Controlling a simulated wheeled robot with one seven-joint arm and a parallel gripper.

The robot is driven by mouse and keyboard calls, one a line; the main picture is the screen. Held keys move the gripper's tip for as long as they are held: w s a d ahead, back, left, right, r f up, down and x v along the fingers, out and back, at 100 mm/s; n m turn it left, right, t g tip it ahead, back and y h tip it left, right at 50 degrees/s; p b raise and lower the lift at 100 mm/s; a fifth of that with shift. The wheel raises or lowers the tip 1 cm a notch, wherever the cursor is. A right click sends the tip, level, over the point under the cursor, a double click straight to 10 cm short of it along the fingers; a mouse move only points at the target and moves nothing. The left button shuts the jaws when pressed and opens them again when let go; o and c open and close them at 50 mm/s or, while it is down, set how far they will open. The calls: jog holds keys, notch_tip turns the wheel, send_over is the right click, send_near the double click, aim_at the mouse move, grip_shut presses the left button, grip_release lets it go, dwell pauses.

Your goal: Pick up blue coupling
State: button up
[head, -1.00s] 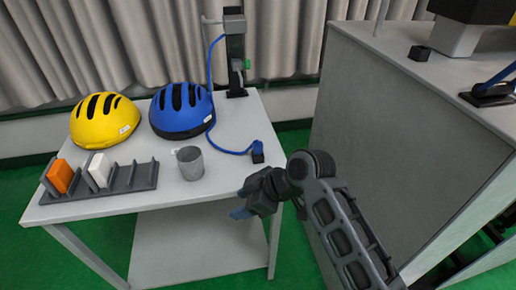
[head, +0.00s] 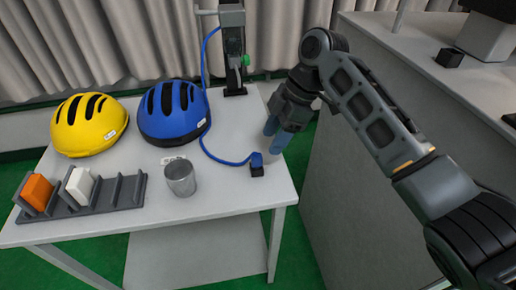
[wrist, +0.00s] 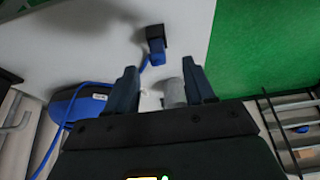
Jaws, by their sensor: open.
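The blue coupling (head: 256,160) sits in a small black socket (head: 257,170) near the table's right edge, with a blue hose (head: 222,157) running from it. In the wrist view the coupling (wrist: 156,58) shows ahead of and between my fingers, apart from them. My gripper (head: 274,134) is open and empty, just above and to the right of the coupling in the head view. Both fingers of my gripper (wrist: 163,84) show in the wrist view.
A grey cup (head: 180,178), a blue helmet (head: 173,112), a yellow helmet (head: 89,124) and a grey rack (head: 98,197) with an orange block and a white block share the table. A dark post (head: 233,60) stands behind. A grey cabinet (head: 385,150) is at right.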

aim_at(259, 155)
jog(key=shift+a+p+x, duration=0.2)
jog(key=shift+p+x, duration=0.15)
jog(key=shift+x, duration=1.5)
jog(key=shift+a+p+x, duration=0.2)
jog(key=shift+p+x, duration=0.15)
jog(key=shift+x, duration=1.55)
jog(key=shift+w+r, duration=0.15)
jog(key=c, duration=0.9)
